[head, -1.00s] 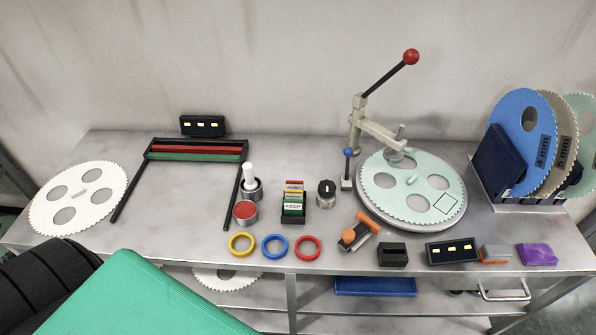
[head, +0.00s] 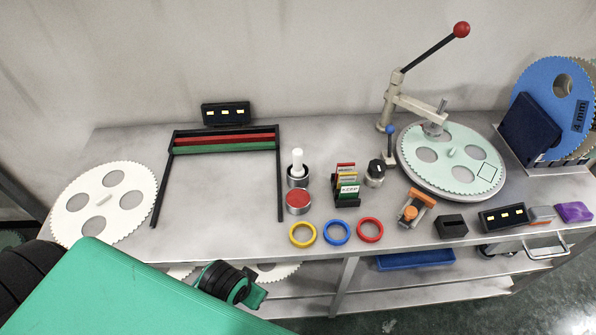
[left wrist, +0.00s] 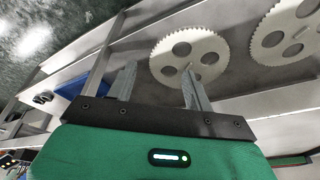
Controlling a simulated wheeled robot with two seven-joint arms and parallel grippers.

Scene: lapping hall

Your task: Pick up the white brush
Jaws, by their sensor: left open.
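The white brush (head: 297,161) stands upright in a dark round holder (head: 299,181) on the bench, right of the black frame and behind a red-topped round tin (head: 298,201). My left gripper shows in the left wrist view (left wrist: 158,88), open and empty, its two fingers apart near the lower shelf with a toothed disc beyond them. In the head view my green left arm fills the lower left, below the bench's front edge, well away from the brush; the fingers cannot be made out there. My right gripper is not in view.
A black frame (head: 281,187) and a white toothed disc (head: 72,212) lie to the left. Yellow (head: 302,234), blue (head: 337,232) and red rings (head: 370,230) lie along the front. A card holder (head: 347,187) stands right of the brush. Bare bench (head: 222,195) shows inside the frame.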

